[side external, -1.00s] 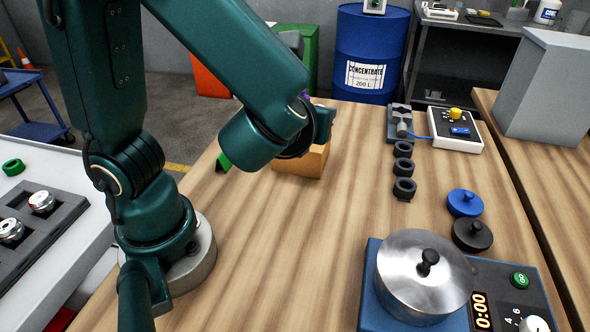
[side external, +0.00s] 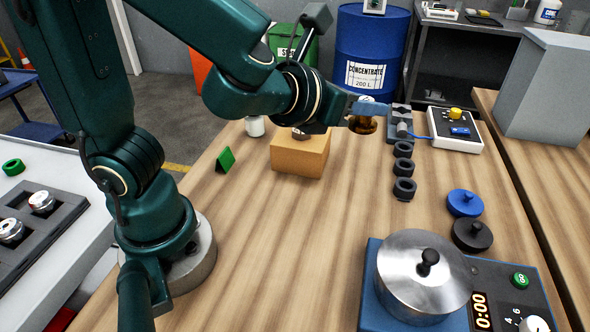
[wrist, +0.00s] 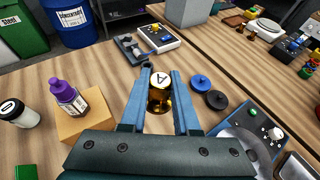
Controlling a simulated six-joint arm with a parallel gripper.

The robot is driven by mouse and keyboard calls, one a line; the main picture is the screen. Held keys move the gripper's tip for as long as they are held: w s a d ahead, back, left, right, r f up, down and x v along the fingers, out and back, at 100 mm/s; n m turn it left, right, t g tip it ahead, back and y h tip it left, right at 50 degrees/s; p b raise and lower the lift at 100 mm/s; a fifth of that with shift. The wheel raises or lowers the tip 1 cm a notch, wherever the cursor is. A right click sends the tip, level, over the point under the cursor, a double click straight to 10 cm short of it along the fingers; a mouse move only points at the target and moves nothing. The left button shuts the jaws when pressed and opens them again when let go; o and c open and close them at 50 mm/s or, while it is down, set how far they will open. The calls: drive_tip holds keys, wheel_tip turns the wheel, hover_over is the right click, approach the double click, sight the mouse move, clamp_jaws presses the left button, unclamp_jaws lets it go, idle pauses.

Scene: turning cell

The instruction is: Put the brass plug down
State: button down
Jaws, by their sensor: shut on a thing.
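My gripper (side external: 368,108) is shut on the brass plug (side external: 362,125), which has a white top face. In the side external view it holds the plug in the air, right of the wooden block (side external: 300,155). In the wrist view the plug (wrist: 159,98) sits between the two blue fingers, its white top marked with a letter A. The lower part of the plug is partly hidden by the fingers.
Several black rings (side external: 404,168) stand in a row on the bench. A grey vise-like fixture (side external: 400,122) and a control box (side external: 455,131) are behind them. A purple-capped bottle (wrist: 68,97) is on the block.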

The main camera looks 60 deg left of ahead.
drive_tip(key=shift+w+a+f, duration=0.15)
drive_tip(key=shift+w+f, duration=0.2)
drive_tip(key=shift+n+y, duration=0.6)
drive_tip(key=shift+y, duration=0.2)
drive_tip(key=shift+w+a+f, duration=0.2)
drive_tip(key=shift+w+f, duration=0.4)
drive_tip(key=shift+f, duration=2.3)
drive_tip(key=shift+w+a+f, duration=0.15)
drive_tip(key=shift+w+f, duration=0.5)
drive_tip(key=shift+f, duration=2.25)
drive_tip(key=shift+w+a+f, duration=0.2)
drive_tip(key=shift+w+f, duration=0.4)
drive_tip(key=shift+f, duration=2.3)
drive_tip(key=shift+f, duration=0.1)
drive_tip(key=c, duration=0.6)
unclamp_jaws()
drive_tip(key=shift+c, duration=0.2)
drive_tip(key=v, duration=0.6)
drive_tip(key=shift+w, duration=0.1)
drive_tip(key=shift+v, duration=0.9)
